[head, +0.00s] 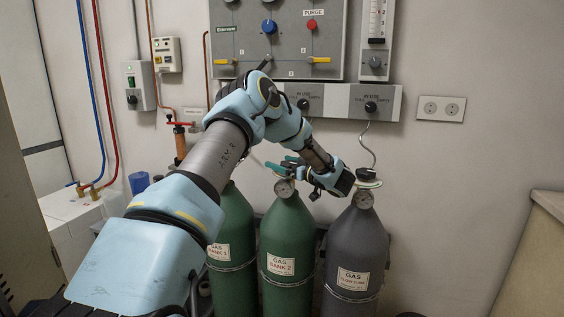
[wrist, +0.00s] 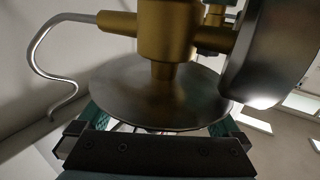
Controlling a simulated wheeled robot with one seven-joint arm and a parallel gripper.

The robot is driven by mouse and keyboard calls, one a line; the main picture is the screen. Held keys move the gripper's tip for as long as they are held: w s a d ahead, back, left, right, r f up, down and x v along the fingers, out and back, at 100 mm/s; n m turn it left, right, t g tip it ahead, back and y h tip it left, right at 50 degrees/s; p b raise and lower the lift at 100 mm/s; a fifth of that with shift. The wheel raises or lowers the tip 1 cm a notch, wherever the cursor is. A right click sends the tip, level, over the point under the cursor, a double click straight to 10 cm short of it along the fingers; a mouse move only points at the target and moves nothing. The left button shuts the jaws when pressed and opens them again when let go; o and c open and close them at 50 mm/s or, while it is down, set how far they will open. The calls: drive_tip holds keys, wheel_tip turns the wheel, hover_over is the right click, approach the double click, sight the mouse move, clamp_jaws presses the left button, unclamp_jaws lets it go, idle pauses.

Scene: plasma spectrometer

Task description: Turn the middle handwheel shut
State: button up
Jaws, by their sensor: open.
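The middle green cylinder (head: 287,235), labelled GAS BANK 2, stands between another green cylinder and a grey one. In the head view, my gripper (head: 284,164) reaches in from the right at its valve, with teal fingers over the top. The middle handwheel is mostly hidden there by the fingers. In the wrist view, the handwheel (wrist: 150,92) is a grey metal disc below a brass valve body (wrist: 165,35). The teal fingers of my gripper (wrist: 157,122) are open, one on each side of the disc. I cannot tell whether they touch its rim.
A round gauge (head: 283,189) sits on the middle cylinder and looms large in the wrist view (wrist: 270,50). The grey cylinder (head: 355,250) with its pale handwheel (head: 369,184) stands close on the right. The left green cylinder (head: 232,240) is close too. A control panel hangs above.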

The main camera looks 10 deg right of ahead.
drive_tip(key=shift+w, duration=0.1)
drive_tip(key=c, duration=1.3)
